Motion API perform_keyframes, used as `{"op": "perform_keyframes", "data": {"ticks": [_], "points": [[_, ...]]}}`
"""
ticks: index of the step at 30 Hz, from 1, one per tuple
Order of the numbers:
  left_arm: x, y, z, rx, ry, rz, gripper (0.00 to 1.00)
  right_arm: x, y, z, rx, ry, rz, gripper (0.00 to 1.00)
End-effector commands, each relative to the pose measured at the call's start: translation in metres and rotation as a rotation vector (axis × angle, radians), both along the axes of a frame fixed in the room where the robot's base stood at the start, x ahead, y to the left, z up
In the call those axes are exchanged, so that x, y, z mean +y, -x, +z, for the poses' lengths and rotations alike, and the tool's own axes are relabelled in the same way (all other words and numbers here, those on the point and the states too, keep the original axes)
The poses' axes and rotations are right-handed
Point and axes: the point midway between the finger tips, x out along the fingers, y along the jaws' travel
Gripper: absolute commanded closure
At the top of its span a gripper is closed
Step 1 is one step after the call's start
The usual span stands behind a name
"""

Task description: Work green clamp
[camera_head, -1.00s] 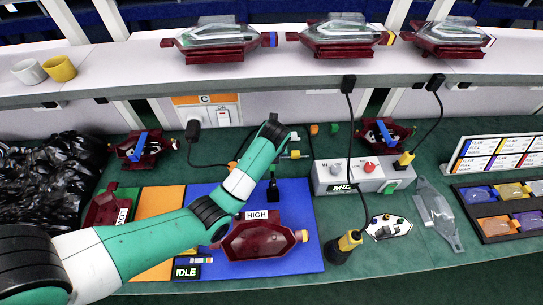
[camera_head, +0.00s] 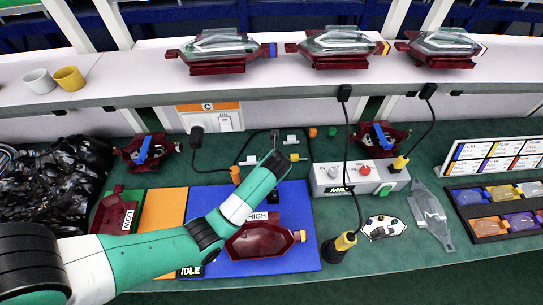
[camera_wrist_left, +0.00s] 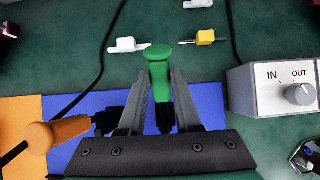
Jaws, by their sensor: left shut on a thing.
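In the left wrist view a green clamp handle (camera_wrist_left: 159,72) stands between the two dark fingers of my left gripper (camera_wrist_left: 157,88), which is shut on it. The handle's rounded top shows beyond the fingertips. A dark part of the clamp shows lower between the fingers, over the blue board (camera_wrist_left: 211,97). In the head view my left arm (camera_head: 235,205) reaches across the blue board, and its wrist hides the gripper and most of the clamp. My right gripper is not in view.
An orange clamp handle (camera_wrist_left: 55,134) is left of my fingers. A white clip (camera_wrist_left: 125,46) and a yellow-tipped one (camera_wrist_left: 205,38) lie beyond. A grey control box (camera_head: 352,177) stands to the right. A red lamp housing (camera_head: 258,240) lies on the board.

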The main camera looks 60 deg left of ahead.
Motion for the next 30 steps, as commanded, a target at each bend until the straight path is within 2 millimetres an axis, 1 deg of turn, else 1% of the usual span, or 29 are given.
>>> {"op": "perform_keyframes", "data": {"ticks": [1,6,12,18,30], "points": [[-0.005,0.002,0.006,-0.012,-0.032,-0.005,1.0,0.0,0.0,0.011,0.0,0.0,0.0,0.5],[-0.013,0.006,0.008,-0.07,-0.148,-0.005,1.0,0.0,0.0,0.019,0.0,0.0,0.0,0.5],[-0.022,0.011,0.009,-0.13,-0.266,-0.005,1.0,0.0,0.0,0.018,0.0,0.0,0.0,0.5],[-0.028,0.013,0.01,-0.168,-0.34,-0.003,1.0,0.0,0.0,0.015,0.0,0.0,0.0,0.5],[-0.03,0.015,0.012,-0.185,-0.371,0.001,1.0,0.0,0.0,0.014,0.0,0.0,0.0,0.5]]}}
